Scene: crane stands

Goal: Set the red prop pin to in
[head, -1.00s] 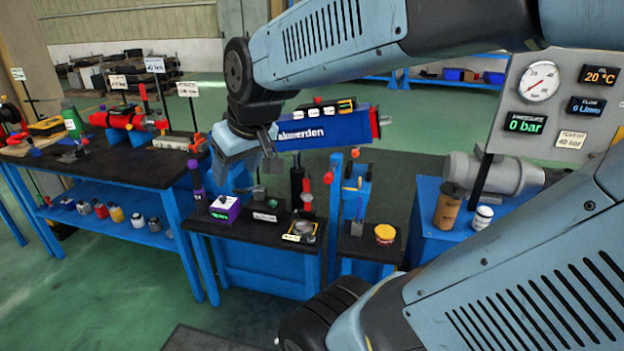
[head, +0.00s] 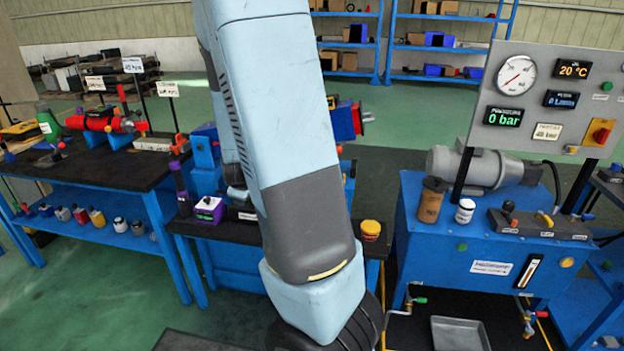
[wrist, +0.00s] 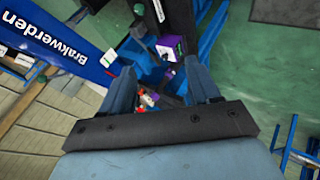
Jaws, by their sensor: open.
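I cannot single out the red prop pin for certain. In the head view my arm covers most of the blue stand. The blue Brakwerden cylinder shows to the right of the arm with a red end fitting (head: 357,118). In the wrist view the Brakwerden cylinder (wrist: 48,38) lies at the upper left, beside my gripper. My gripper (wrist: 163,88) is open, and nothing shows held between its fingers. Small red parts (wrist: 148,99) show below the fingers, too small to name. The gripper is hidden in the head view.
A purple box (head: 209,209) and a yellow-lidded jar (head: 371,229) stand on the low bench. A black-topped workbench (head: 90,170) is at left. A blue pump unit (head: 440,240) with a gauge panel reading 0 bar (head: 503,116) is at right. Green floor lies behind.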

